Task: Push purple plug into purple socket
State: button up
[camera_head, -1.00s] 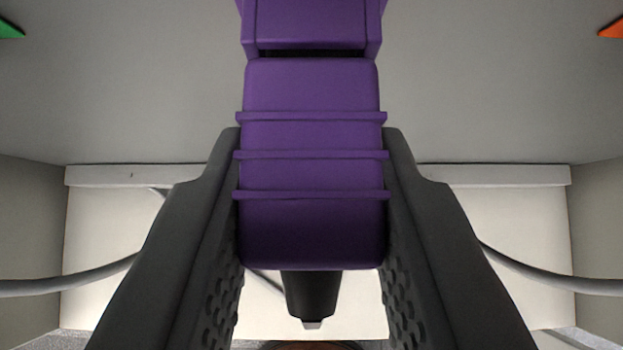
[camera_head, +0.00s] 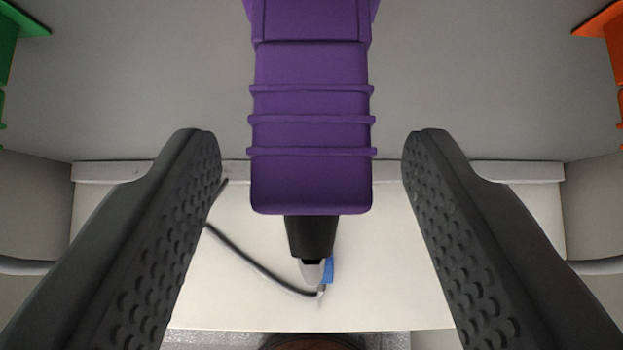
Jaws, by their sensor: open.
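The purple plug (camera_head: 311,130) is in the upper middle of the head camera view, with ridges across its body and a black cable sleeve at its lower end. Its upper end meets the purple socket (camera_head: 311,18) at the top edge, with only a thin dark line between them. My gripper (camera_head: 310,150) is open. One dark finger stands on each side of the plug, with a clear gap to both sides. The inside of the joint between plug and socket is hidden.
A green socket (camera_head: 10,40) is at the left edge and an orange socket (camera_head: 605,40) at the right edge, both on the grey panel (camera_head: 160,80). A dark cable (camera_head: 255,262) and a small blue piece (camera_head: 328,269) show below the plug. Grey cables cross both sides.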

jog(key=v, duration=1.6)
jog(key=s+f+t, duration=0.4)
jog(key=s+f, duration=0.6)
jog(key=s, duration=0.4)
jog(key=s+f+t, duration=0.4)
jog(key=s+f, duration=0.6)
jog(key=s, duration=0.4)
